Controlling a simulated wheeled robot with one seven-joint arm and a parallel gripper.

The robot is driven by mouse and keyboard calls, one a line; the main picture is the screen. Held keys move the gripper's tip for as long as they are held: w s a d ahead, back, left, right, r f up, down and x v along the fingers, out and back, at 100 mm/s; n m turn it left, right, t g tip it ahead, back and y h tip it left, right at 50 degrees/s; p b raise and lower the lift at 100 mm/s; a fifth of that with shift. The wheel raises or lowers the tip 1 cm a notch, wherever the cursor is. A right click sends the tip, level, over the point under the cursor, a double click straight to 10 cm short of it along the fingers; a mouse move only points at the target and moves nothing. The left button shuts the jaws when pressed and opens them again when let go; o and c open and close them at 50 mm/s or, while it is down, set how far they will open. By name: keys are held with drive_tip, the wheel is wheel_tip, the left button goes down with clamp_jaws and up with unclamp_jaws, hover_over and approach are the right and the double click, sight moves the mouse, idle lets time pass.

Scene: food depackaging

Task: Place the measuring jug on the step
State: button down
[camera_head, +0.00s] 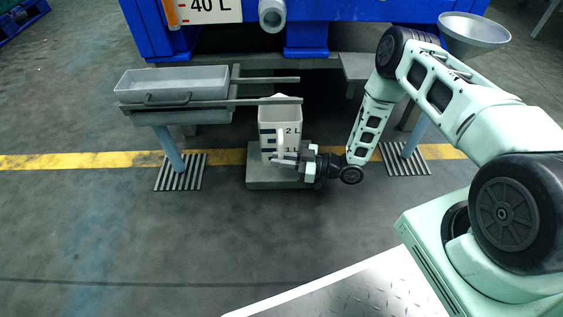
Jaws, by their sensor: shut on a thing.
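The white measuring jug (268,124), marked 1 L and 2 L, is upright in the middle of the view. It is over the grey step (262,183), a low flat block on the floor; its base appears to be at the step's top, but contact is hard to tell. My gripper (285,160) reaches in from the right at the jug's lower front and is shut on the jug's handle side. The gripper hides part of the jug's lower right and part of the step.
A grey metal tray (185,80) on rails stands left, its rails (260,101) passing close above the jug. A blue tank (350,10) with a pipe outlet (271,14) is behind. A metal funnel (474,30) is at upper right. Striped foot plates (181,173) flank the step. The front floor is clear.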

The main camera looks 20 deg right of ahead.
drive_tip(key=shift+f, duration=0.1)
drive_tip(key=c, duration=1.4)
unclamp_jaws()
drive_tip(key=shift+s+d+r, duration=0.1)
drive_tip(key=shift+d+r, duration=0.1)
drive_tip(key=shift+r, duration=0.05)
drive_tip(key=p+v, duration=0.6)
drive_tip(key=v, duration=0.5)
drive_tip(key=shift+s+d, duration=0.15)
drive_tip(key=shift+d, duration=0.1)
